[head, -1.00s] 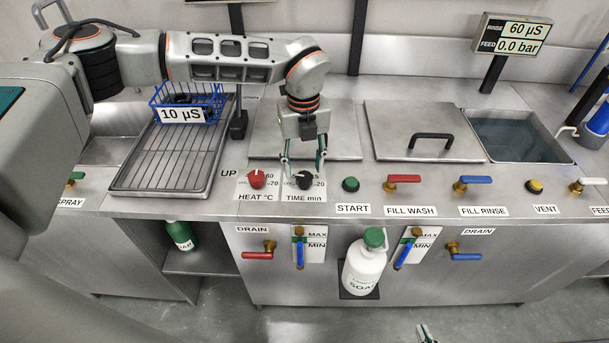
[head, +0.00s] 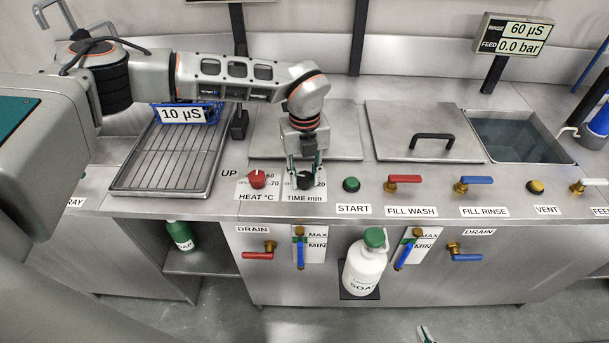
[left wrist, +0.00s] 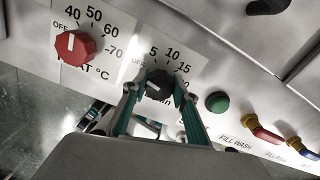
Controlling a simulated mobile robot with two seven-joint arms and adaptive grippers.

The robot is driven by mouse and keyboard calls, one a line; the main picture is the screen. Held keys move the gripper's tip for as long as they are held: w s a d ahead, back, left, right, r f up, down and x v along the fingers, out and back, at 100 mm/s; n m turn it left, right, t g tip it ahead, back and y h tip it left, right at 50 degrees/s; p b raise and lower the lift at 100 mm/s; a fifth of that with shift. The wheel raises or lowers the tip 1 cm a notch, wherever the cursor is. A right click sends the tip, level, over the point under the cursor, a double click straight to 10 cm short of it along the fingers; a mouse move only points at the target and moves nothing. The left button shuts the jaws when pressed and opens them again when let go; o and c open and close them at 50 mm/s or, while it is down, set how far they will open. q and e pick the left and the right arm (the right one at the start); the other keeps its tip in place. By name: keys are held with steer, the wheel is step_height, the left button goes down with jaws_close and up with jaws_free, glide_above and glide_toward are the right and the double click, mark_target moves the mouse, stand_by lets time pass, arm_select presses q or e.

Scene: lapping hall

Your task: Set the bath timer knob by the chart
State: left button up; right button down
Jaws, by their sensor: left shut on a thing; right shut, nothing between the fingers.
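The black timer knob (head: 304,180) sits on the TIME min dial plate (head: 304,197) on the counter front. It also shows in the left wrist view (left wrist: 158,86), with marks OFF, 5, 10 and 15 around it. A short white line on the knob lies toward the left, roughly on the OFF side; its exact reading is hard to tell. My left gripper (head: 304,175) points down and is shut on the knob, one finger on each side (left wrist: 155,95). My right gripper (head: 425,334) shows only as a tip at the bottom edge, shut and empty. I see no chart.
The red heat knob (head: 257,180) is close left of the timer knob. The green START button (head: 351,184) and the red FILL WASH valve (head: 403,183) stand to the right.

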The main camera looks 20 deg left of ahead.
arm_select(q)
steer(key=shift+r+m+p, duration=0.15)
steer(key=shift+m+p, duration=0.45)
steer(key=shift+m, duration=0.7)
steer(key=m+p, duration=0.1)
steer(key=m, duration=0.3)
steer(key=shift+d, duration=0.1)
steer(key=m+p, duration=0.1)
steer(key=m, duration=0.8)
steer(key=shift+d+p, duration=0.1)
steer(key=shift+p, duration=0.3)
steer(key=o, duration=1.1)
